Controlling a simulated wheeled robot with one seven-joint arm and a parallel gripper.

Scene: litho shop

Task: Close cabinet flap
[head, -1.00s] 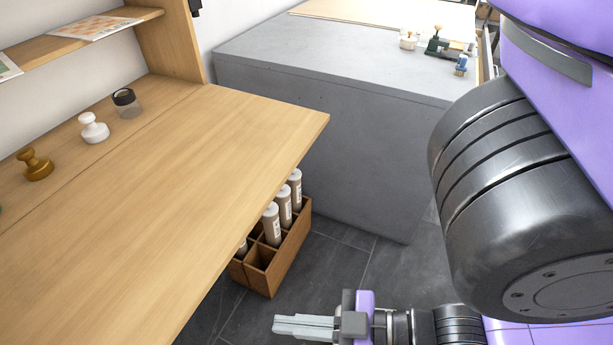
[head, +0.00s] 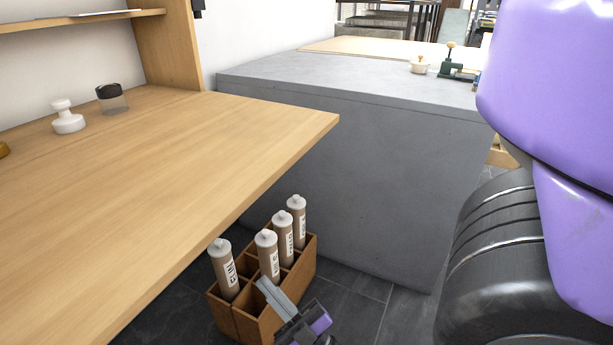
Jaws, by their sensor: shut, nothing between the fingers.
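The cabinet flap (head: 170,170) is a wide light-wood panel, lowered flat and sticking out from the cabinet (head: 165,45) at the left. My gripper (head: 265,290) is shut and empty at the bottom of the head view. It is low, to the right of the flap's front edge, and its fingers point up and left. It overlaps the front of the wooden crate in the picture; I cannot tell whether it touches it. The underside of the flap is hidden.
A white stamp (head: 68,120) and a dark-lidded jar (head: 112,99) stand at the flap's back. A wooden crate (head: 248,325) with several cartridges (head: 267,255) stands on the floor below the flap. A large grey block (head: 350,170) stands behind. Floor shows at right.

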